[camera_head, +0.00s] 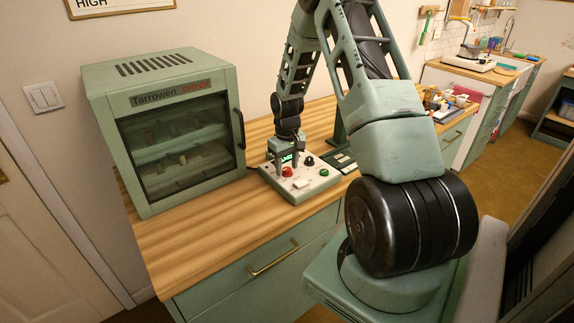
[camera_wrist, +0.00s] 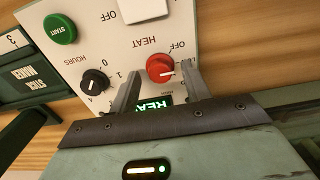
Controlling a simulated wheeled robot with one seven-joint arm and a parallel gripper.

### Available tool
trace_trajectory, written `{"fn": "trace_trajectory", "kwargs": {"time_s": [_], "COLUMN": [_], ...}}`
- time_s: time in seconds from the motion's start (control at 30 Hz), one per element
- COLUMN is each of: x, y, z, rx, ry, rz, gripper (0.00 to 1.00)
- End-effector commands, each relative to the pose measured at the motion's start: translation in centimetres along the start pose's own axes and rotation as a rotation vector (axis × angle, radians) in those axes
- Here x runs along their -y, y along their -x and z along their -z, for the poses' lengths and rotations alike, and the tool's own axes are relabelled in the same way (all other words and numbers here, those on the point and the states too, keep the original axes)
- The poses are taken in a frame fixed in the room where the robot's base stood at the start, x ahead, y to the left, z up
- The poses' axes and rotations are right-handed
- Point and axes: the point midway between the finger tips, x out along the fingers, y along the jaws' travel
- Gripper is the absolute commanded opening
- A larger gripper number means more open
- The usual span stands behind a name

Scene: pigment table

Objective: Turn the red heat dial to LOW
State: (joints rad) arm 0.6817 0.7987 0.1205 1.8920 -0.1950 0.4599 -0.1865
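The red heat dial (camera_wrist: 160,68) sits on a pale control panel (camera_wrist: 120,45), which appears upside down in the wrist view. The dial's white pointer line points right in that view, below the OFF mark; the small label beside it is too blurred to read. The dial also shows in the head view (camera_head: 287,172). My gripper (camera_wrist: 162,76) is open, with one finger left of the dial and one right. Gaps show on both sides, and nothing is held. In the head view my gripper points down, just above and behind the dial.
A black HOURS knob (camera_wrist: 94,81), a green START button (camera_wrist: 60,29) and a white switch (camera_wrist: 143,9) share the panel. A lit green display (camera_wrist: 152,106) lies between my fingers' bases.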

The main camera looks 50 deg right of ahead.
Motion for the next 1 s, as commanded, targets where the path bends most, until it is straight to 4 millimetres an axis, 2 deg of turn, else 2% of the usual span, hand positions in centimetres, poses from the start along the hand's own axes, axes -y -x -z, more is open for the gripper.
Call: {"fn": "trace_trajectory", "kwargs": {"time_s": [0.23, 0.37, 0.8, 1.0], "x": [0.0, -0.1, 0.0, 0.0], "y": [0.4, 2.1, 12.2, 15.7], "z": [0.0, 0.0, 0.1, 0.1], "rx": [0.000, -0.002, -0.005, -0.003], "ry": [0.000, 0.000, 0.000, 0.000], "rz": [0.000, -0.001, -0.002, -0.001], "gripper": [0.47, 0.47, 0.47, 0.47]}}
